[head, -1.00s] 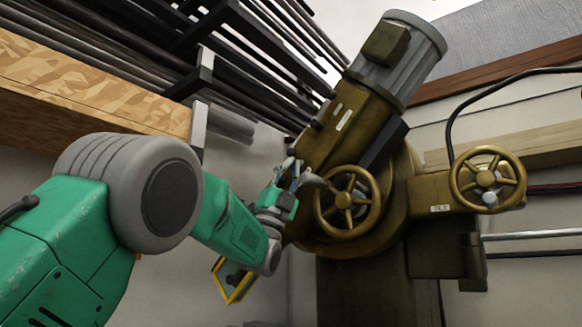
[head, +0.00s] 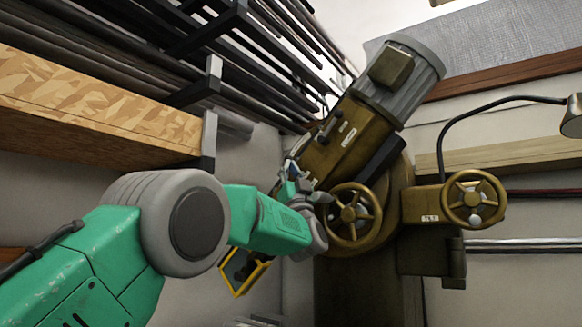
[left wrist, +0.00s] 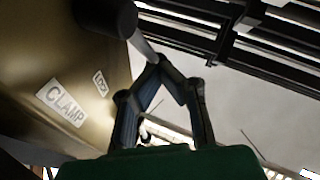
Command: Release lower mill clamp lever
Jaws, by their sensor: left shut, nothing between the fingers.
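The olive-brown mill head (head: 348,135) tilts up to the right in the head view. A lever (head: 328,124) stands on its left side above my left gripper (head: 291,172); I cannot tell whether it is the lower clamp lever. My left gripper is beside the head's lower left edge, its fingers shut and empty. In the left wrist view, my closed fingertips (left wrist: 163,68) are at the free end of a metal lever rod (left wrist: 143,48) coming from a dark round hub (left wrist: 107,16). I cannot tell whether they touch. A CLAMP label (left wrist: 62,104) is on the body left of them.
A large handwheel (head: 353,217) is just right of my left gripper. A smaller handwheel (head: 474,199) is farther right. A rack of dark bars (head: 150,62) and a wooden beam (head: 95,100) fill the upper left. A yellow-edged panel (head: 243,271) hangs below my forearm.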

